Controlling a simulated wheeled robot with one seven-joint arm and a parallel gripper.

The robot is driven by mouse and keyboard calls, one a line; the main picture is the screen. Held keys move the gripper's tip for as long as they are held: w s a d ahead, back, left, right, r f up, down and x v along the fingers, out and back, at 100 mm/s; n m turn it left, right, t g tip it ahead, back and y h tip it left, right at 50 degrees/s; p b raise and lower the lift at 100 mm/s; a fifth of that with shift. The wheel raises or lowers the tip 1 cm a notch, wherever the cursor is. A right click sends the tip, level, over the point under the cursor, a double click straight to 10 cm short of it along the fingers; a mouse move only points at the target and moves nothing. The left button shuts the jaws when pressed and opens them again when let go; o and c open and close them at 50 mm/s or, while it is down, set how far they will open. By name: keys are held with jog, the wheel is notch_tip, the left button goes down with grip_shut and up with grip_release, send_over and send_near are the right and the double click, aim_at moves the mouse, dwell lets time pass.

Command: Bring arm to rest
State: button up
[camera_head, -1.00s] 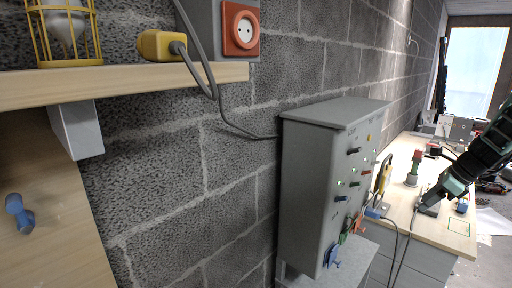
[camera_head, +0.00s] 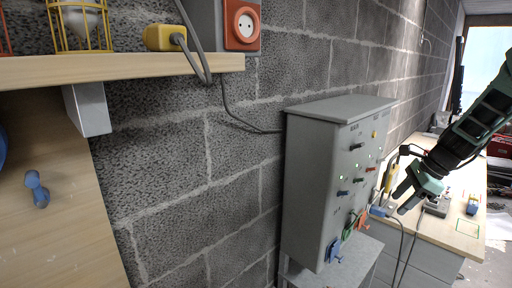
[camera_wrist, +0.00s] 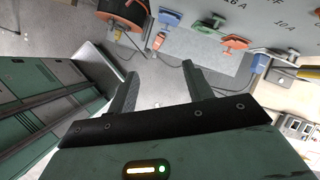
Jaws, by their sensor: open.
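My gripper (camera_head: 400,203) hangs at the end of my dark green arm on the right of the head view, in front of the wooden workbench and right of the grey switch box (camera_head: 318,190). It is open. In the wrist view, the two dark fingers of my gripper (camera_wrist: 160,72) stand apart with only grey floor between them. Nothing is held. The arm covers part of the bench top.
A blue clip (camera_head: 334,251) and a green clip (camera_head: 347,232) hang low on the switch box. Cables run by the workbench (camera_head: 455,234). A wooden shelf (camera_head: 130,66) with a caged lamp (camera_head: 82,24) is at left. The wall (camera_head: 165,165) runs behind.

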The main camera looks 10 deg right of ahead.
jog(key=s+a+n+g+b, duration=0.1)
jog(key=s+a+n, duration=0.3)
jog(key=a, duration=0.5)
jog(key=s+a+n+g+b, duration=0.1)
jog(key=a+n, duration=0.4)
jog(key=a, duration=0.3)
jog(key=s+a+n+g+b, duration=0.1)
jog(key=s+a+n, duration=0.3)
jog(key=a, duration=0.5)
jog(key=s+a+f+n+h+b, duration=0.1)
jog(key=s+a+n, duration=0.4)
jog(key=s+n, duration=0.4)
jog(key=s+a+f+n+h+b, duration=0.1)
jog(key=s+a+n+h, duration=0.1)
jog(key=s+a+n, duration=0.4)
jog(key=s+n, duration=0.2)
jog(key=s, duration=0.2)
jog(key=shift+s+f+n, duration=0.2)
jog(key=shift+f+n, duration=0.05)
jog(key=shift+n, duration=0.15)
